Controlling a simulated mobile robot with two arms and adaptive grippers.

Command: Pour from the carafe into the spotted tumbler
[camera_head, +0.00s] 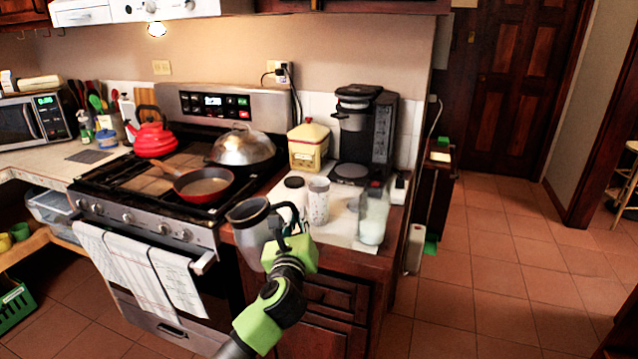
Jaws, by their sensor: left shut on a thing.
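My left gripper (287,248) is shut on the carafe (247,236), a grey metallic vessel with a dark rim and dark handle. The carafe is held in front of the counter's front edge, its dark mouth showing at the top. The spotted tumbler (318,204), pale with small dark specks, stands upright on the counter, behind and to the right of the carafe. A gap shows between them in the picture. The carafe's contents cannot be made out. My right gripper is not in view.
A glass jar with white contents (371,222) stands right of the tumbler, and a dark-lidded white jar (293,195) stands left of it. Behind are a yellow canister (309,147) and a coffee maker (365,130). The stove holds a red pan (204,186).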

